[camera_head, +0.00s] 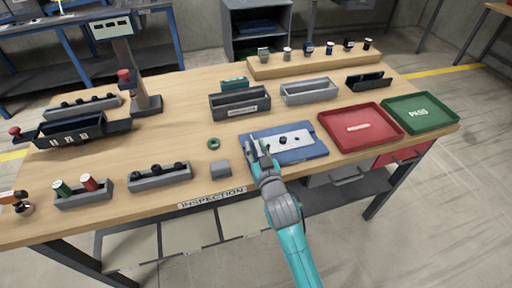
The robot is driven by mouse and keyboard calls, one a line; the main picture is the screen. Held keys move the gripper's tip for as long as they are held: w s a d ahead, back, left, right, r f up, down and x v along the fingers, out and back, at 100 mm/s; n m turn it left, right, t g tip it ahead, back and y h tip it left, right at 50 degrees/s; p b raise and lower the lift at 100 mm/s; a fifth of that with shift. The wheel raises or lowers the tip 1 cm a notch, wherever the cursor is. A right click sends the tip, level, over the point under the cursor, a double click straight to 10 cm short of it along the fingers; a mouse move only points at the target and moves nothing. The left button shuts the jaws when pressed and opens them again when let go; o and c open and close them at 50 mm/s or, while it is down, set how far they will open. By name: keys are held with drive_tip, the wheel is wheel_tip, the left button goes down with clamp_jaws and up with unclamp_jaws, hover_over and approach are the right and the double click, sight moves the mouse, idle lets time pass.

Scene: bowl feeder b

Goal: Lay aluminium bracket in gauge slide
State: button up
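My gripper (258,147) is over the left part of a blue mat (309,155) near the front of the bench. Its fingers are small here, and I cannot tell whether they hold anything. A pale plate (296,138) with several dark marks or small parts lies on the mat, partly behind the gripper. I cannot make out an aluminium bracket for certain. A dark blue fixture (70,131) with lettering and a red knob stands at the left; it may be the gauge slide. A column device (137,88) with a red knob and display stands behind it.
Red tray (385,139) and green PASS tray (421,123) lie right. Bins (241,112) (311,97) stand behind the mat. A grey block (221,169), green ring (213,143) and part holders (160,181) (84,201) lie left. A wooden shelf (315,69) runs along the back.

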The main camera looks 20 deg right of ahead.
drive_tip(key=shift+r, duration=0.2)
drive_tip(key=s, duration=1.2)
drive_tip(key=shift+r, duration=0.25)
drive_tip(key=s+d+f+g, duration=0.1)
drive_tip(key=s+f, duration=0.3)
drive_tip(key=s, duration=0.9)
drive_tip(key=s+d+f+g+y, duration=0.1)
drive_tip(key=s+f, duration=0.2)
drive_tip(key=s, duration=1.1)
drive_tip(key=shift+f, duration=0.4)
drive_tip(key=shift+o, duration=0.2)
drive_tip(key=v, duration=0.9)
drive_tip(key=shift+s+r+g+h, duration=0.3)
drive_tip(key=shift+d, duration=0.1)
